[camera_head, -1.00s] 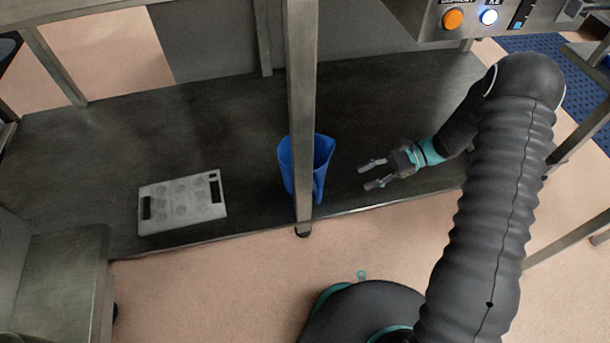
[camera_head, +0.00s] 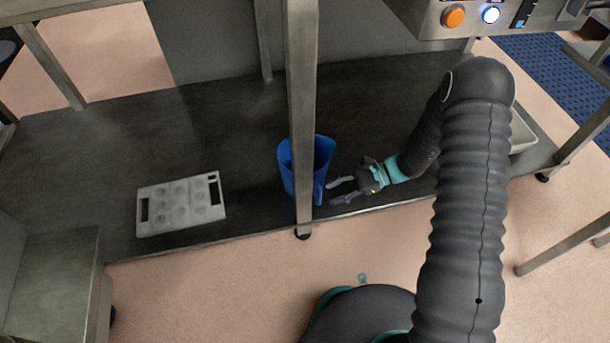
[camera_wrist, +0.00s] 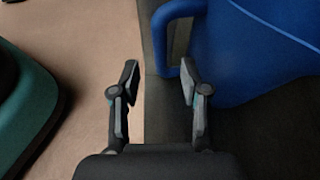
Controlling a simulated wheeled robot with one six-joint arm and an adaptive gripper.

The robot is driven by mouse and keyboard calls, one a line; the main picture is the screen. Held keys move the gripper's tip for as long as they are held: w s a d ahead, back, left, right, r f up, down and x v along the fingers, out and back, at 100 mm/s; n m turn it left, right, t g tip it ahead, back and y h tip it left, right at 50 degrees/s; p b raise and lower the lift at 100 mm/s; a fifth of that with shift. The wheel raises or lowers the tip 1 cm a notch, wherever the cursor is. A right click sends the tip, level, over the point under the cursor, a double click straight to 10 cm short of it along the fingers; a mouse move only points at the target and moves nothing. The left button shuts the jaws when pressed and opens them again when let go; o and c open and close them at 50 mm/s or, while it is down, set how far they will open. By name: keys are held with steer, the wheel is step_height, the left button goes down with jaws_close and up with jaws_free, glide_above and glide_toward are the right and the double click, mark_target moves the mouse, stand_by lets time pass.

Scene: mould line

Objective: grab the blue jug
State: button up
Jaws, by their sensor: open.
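The blue jug (camera_head: 323,160) stands on a low dark shelf, partly hidden behind a grey metal post in the head view. In the wrist view the jug (camera_wrist: 245,50) fills the upper right, with its handle (camera_wrist: 172,25) reaching left and down near the right finger. My gripper (camera_head: 337,192) is open and empty, just right of the jug with its fingers pointing at it. In the wrist view my gripper (camera_wrist: 158,82) has its fingers spread apart; the right fingertip is close to the handle. I cannot tell whether they touch.
The metal post (camera_head: 302,110) rises in front of the jug at the shelf edge. A light mould tray (camera_head: 208,223) lies on the shelf (camera_head: 90,150) to the left. A control box (camera_head: 475,22) hangs at the upper right. A pale bin (camera_head: 522,135) sits at the right.

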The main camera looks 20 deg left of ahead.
steer(key=x, duration=0.4)
steer(key=shift+s+a+f, duration=0.1)
jaws_close()
